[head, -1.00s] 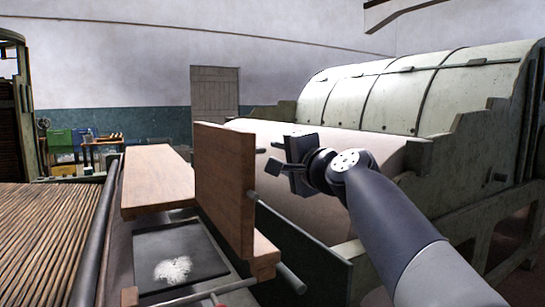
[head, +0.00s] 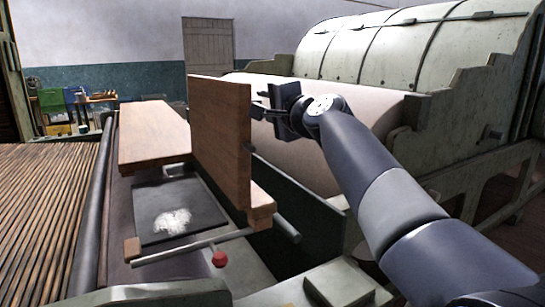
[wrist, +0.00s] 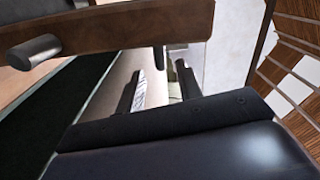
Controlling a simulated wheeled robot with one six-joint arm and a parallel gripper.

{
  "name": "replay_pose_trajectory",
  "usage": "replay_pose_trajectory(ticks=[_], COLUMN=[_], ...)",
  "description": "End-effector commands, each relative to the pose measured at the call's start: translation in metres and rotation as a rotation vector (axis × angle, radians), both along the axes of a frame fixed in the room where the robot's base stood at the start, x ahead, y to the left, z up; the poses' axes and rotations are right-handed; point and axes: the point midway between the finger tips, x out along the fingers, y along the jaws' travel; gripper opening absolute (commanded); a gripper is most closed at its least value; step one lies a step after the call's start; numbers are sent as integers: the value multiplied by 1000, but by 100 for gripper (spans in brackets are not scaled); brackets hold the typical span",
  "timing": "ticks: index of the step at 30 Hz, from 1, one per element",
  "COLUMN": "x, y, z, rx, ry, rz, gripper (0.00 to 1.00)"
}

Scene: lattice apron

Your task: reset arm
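My gripper (head: 258,101) is in the head view, just right of the top of an upright wooden board (head: 220,120). Its two dark fingers are spread apart with nothing seen between them, and they point left towards the board. I cannot tell whether a finger touches the board. My arm reaches in from the lower right. In the wrist view the two fingers of my gripper (wrist: 160,78) also stand apart and empty.
A large pale roller machine (head: 400,70) stands close behind and right of my arm. Left of the upright board are a flat wooden board (head: 152,135), a dark tray (head: 150,210) with white fluff (head: 173,221), and a red knob (head: 219,259). Slatted rollers (head: 45,210) lie further left.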

Motion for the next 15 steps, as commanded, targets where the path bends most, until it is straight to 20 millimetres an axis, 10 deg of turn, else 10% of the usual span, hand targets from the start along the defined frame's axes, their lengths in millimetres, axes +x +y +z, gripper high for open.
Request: replay_pose_trajectory(ticks=[15], x=[47], y=[26], z=[1], rx=[0], ry=[-1], rz=[0], gripper=[34])
